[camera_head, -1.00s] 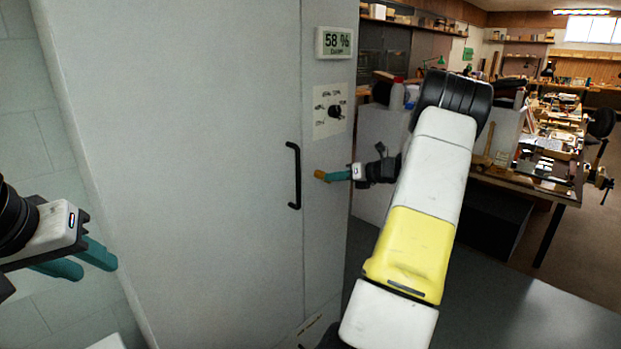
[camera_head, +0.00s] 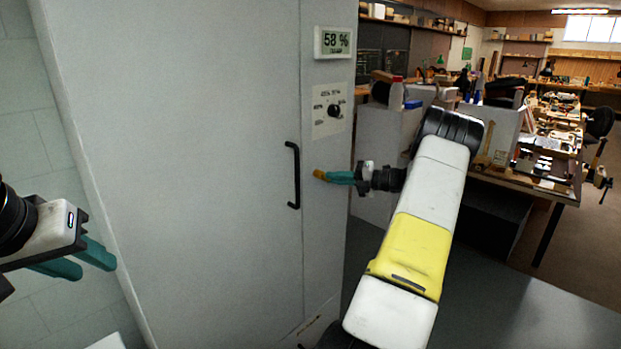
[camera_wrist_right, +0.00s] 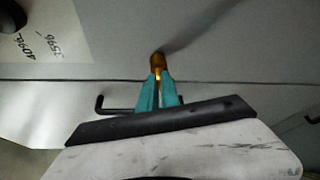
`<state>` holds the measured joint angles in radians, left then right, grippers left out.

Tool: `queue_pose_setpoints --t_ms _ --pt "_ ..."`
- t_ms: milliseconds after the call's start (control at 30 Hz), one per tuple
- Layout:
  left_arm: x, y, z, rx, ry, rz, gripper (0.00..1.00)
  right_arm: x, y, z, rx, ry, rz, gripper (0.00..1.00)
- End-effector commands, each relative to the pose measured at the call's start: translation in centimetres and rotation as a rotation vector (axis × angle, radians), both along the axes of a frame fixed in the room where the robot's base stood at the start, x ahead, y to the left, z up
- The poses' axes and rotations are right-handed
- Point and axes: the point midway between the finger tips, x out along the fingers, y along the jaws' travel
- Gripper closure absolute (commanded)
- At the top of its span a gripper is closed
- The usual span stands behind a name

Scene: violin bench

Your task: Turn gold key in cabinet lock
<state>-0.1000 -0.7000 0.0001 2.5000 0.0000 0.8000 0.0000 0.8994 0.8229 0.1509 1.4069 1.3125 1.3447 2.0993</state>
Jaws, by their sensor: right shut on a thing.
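The gold key (camera_head: 319,174) is at the lock on the right-hand strip of the grey cabinet (camera_head: 200,150), just right of the black door handle (camera_head: 293,175). My right gripper (camera_head: 334,177) is shut on the key, its teal fingers meeting at it. In the right wrist view the key (camera_wrist_right: 158,63) stands out between the fingertips (camera_wrist_right: 159,80) against the cabinet face. The lock opening itself is hidden behind the key. My left gripper (camera_head: 80,262) is at the lower left, away from the cabinet lock, its teal fingers apart and empty.
Above the key are a round black knob (camera_head: 334,111) on a marked plate and a display (camera_head: 332,42) reading 58 %. The cabinet door is closed. A cluttered workbench (camera_head: 550,150) stands at the right, with open floor before it.

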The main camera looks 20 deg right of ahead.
Motion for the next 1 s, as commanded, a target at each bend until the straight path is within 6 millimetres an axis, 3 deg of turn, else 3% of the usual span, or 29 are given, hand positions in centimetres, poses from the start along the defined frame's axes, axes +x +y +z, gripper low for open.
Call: queue_pose_setpoints --t_ms 333,567,767,800,900,1000 --pt "0.00 0.00 0.00 0.000 0.000 0.000 0.64 0.03 -0.09 -0.02 0.068 0.028 -0.002 1.00" --pt "0.00 0.00 0.00 0.000 0.000 0.000 0.64 0.05 -0.14 -0.30 0.282 0.115 -0.002 1.00" --pt "0.00 0.00 0.00 0.000 0.000 0.000 0.64 0.06 -0.13 -0.20 0.299 0.122 -0.002 1.00" --pt "0.00 0.00 0.00 0.000 0.000 0.000 0.64 0.06 -0.13 -0.20 0.298 0.122 -0.002 0.88" --pt "0.00 0.00 0.00 0.000 0.000 0.000 0.64 0.06 -0.12 -0.23 0.297 0.123 -0.001 0.68" --pt "0.00 0.00 0.00 0.000 0.000 0.000 0.64 0.05 -0.11 -0.26 0.297 0.123 -0.001 0.68"
